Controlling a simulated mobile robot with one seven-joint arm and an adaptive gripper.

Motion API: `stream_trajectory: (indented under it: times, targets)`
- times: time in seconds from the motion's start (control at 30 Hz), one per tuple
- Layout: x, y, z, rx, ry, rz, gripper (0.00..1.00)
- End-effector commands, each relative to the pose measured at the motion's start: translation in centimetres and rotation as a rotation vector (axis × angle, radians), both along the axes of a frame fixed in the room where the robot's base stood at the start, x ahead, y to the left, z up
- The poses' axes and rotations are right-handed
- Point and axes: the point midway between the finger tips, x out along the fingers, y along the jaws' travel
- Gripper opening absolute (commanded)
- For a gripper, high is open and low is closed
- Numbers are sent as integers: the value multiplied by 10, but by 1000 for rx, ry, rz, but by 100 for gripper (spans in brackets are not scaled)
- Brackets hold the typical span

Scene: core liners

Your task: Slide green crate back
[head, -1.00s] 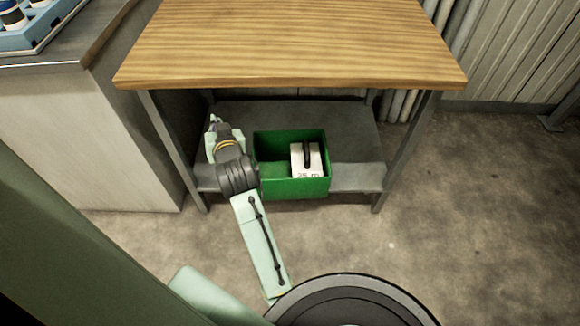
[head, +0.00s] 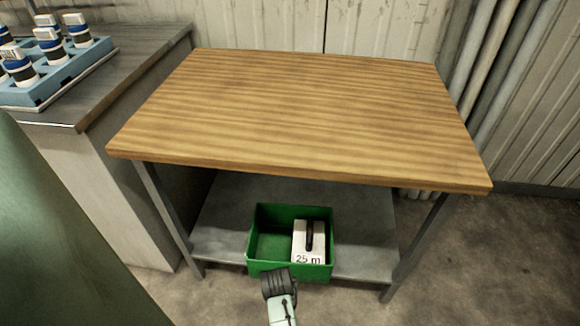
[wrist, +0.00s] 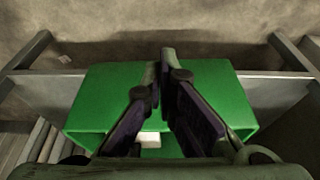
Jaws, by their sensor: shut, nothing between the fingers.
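The green crate (head: 262,262) sits on the grey lower shelf (head: 222,243) under the wooden table, its front a little past the shelf's front edge. A white block marked "25 m" (head: 302,249) with a black handle lies in its right part. My wrist overlaps the crate's front wall in the head view; my fingers cannot be made out there. In the wrist view my gripper (wrist: 160,64) is shut and empty, its tips near one long side of the crate (wrist: 100,95). I cannot tell whether they touch it. A bit of white block (wrist: 148,140) shows between the fingers.
The wooden tabletop (head: 300,115) overhangs the shelf and is bare. Metal legs (head: 166,210) stand at its corners. A cabinet (head: 115,185) stands close on the left, with a blue tray (head: 75,72) of several containers on top. The shelf behind the crate looks clear.

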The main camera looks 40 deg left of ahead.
Motion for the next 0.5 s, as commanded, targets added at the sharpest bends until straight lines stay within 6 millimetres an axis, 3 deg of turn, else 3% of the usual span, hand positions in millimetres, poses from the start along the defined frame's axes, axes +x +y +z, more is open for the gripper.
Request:
stream_trajectory:
  times: [0.4,0.5]
  targets:
    - [21,13,-84,-1,1,1,0]
    - [38,25,-78,4,-3,1,0]
